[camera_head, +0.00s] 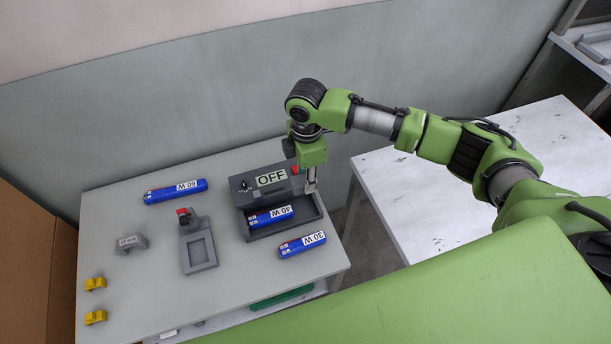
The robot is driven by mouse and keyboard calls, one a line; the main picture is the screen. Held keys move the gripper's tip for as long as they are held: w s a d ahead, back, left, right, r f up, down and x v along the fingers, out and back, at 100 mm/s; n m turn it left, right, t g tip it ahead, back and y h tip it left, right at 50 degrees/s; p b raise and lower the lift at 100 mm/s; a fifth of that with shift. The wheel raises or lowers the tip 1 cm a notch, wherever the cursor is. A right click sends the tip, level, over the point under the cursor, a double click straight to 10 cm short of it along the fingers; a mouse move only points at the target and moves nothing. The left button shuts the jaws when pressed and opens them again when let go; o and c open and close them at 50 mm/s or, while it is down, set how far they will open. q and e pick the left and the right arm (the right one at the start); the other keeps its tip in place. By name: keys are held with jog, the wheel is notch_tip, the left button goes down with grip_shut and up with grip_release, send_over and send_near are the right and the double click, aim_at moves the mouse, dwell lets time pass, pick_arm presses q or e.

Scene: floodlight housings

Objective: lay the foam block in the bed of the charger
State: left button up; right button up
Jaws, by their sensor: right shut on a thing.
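The grey charger (242,205) stands at the right of the grey table, with an "OFF" sign on its raised back part. A blue pack marked 40 W (270,217) lies in its tray-like bed. My right gripper (310,190) points down at the charger's right end, close to a red part (294,170). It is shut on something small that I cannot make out. No piece is clearly recognisable as the foam block; a small grey labelled block (131,243) lies at the left. My left gripper is not in view.
A blue 60 W pack (175,191) lies behind and a blue 30 W pack (301,245) in front of the charger. A grey fixture with a red knob (197,246) and two yellow pieces (95,300) are further left. A white table (400,190) stands at right.

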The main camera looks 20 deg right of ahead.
jog(key=shift+w+r+p, duration=0.1)
jog(key=shift+p, duration=0.4)
jog(key=shift+f+b, duration=2.35)
jog(key=shift+f, duration=2.8)
jog(key=shift+f+b, duration=0.65)
jog(key=shift+f, duration=0.85)
jog(key=o, duration=0.9)
jog(key=shift+d+r, duration=0.1)
jog(key=shift+r, duration=0.05)
